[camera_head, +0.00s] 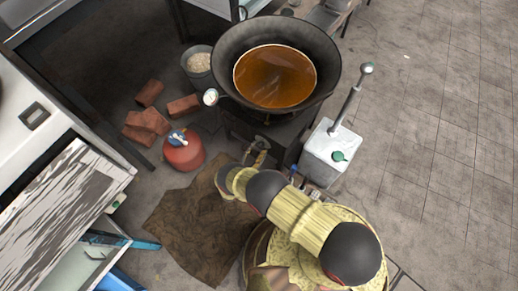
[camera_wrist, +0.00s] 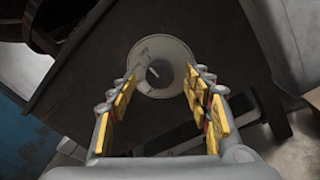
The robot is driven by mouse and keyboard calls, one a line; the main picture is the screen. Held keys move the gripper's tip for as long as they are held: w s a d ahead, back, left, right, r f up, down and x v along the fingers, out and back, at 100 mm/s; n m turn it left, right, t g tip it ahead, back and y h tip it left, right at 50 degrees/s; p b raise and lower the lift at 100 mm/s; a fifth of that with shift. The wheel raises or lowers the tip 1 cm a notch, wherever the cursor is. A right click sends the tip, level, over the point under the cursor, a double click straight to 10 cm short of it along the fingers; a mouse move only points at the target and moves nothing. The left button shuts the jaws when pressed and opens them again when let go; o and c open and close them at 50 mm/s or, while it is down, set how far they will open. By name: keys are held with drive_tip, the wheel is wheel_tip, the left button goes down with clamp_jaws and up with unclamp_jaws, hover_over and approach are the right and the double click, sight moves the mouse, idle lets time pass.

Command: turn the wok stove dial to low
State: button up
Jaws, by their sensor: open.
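The wok stove (camera_head: 262,126) is a dark box under a large black wok (camera_head: 323,52) of orange-brown liquid. In the wrist view, a pale round dial (camera_wrist: 160,50) with a short raised grip at its centre is set on the dark stove face (camera_wrist: 90,75). My gripper (camera_wrist: 162,82) is open, with yellow finger pads on both sides of the dial in the picture. Nothing is held between them. I cannot tell whether the fingertips touch the dial. In the head view my gripper (camera_head: 258,153) is at the stove's front, and the dial cannot be made out there.
A red gas canister (camera_head: 184,153) stands left of my gripper, with several bricks (camera_head: 148,122) and a grey bucket (camera_head: 197,62) behind it. A white metal box (camera_head: 329,150) with an upright lever stands close on the right. The tiled floor farther right is clear.

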drive_tip(key=shift+x, duration=0.8)
drive_tip(key=c, duration=0.3)
drive_tip(key=c, duration=0.8)
drive_tip(key=shift+c, duration=0.3)
drive_tip(key=shift+n, duration=0.3)
drive_tip(key=n, duration=0.3)
drive_tip(key=shift+n, duration=0.3)
drive_tip(key=shift+n+g, duration=0.3)
drive_tip(key=shift+n, duration=1.2)
